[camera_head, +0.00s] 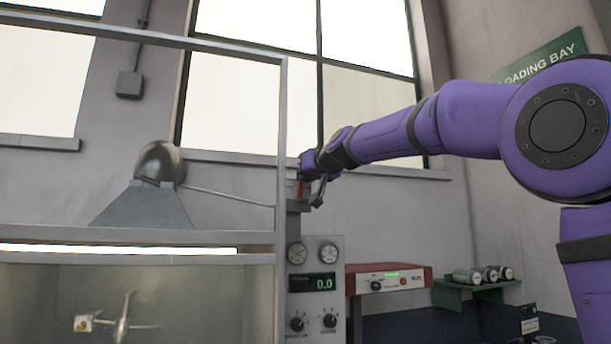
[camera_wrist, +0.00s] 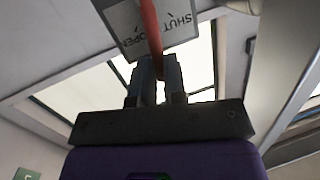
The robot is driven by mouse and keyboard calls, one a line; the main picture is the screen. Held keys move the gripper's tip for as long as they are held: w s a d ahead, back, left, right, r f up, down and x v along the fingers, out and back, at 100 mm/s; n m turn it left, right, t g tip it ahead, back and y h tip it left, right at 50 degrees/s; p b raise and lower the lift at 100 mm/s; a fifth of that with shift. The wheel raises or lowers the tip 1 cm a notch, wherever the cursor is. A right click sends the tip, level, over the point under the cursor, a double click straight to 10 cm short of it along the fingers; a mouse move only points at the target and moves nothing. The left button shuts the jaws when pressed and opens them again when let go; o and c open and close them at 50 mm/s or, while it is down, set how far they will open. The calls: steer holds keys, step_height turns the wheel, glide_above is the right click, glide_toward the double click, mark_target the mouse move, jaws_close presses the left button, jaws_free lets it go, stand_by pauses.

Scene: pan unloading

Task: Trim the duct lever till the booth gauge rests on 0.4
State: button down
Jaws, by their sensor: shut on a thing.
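The duct lever is a red bar (camera_wrist: 150,35) in the wrist view, in front of a grey plate (camera_wrist: 172,22) lettered SHUT and OPEN. My gripper (camera_wrist: 156,75) is shut on the lever's lower end. In the head view my gripper (camera_head: 304,186) is at the lever, beside the booth's corner post, and the arm partly hides it. The control panel (camera_head: 334,300) below has a dark digital display (camera_head: 312,283) reading 0.0.
The booth's metal frame (camera_head: 283,130) stands close left of my gripper. A grey hood (camera_head: 142,207) and a small model aircraft (camera_head: 122,320) are at the left. A red-topped box (camera_head: 390,279) and a green shelf with canisters (camera_head: 475,291) are at the right.

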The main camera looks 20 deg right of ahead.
steer(key=c, duration=1.2)
jaws_free()
steer(key=shift+o, duration=0.2)
steer(key=v, duration=1)
steer(key=shift+s, duration=0.35)
steer(key=shift+d, duration=0.1)
steer(key=s+d+f+g+h, duration=0.1)
steer(key=s+f+g, duration=0.4)
steer(key=s+f, duration=1.1)
steer(key=s+d+f+m+g+h, duration=0.1)
steer(key=s+f+g, duration=0.4)
steer(key=s+f, duration=1.1)
step_height(320, 180, down, 8)
steer(key=shift+s+d+r+g+h, duration=0.2)
steer(key=shift+g+h, duration=0.2)
steer(key=shift+h, duration=0.4)
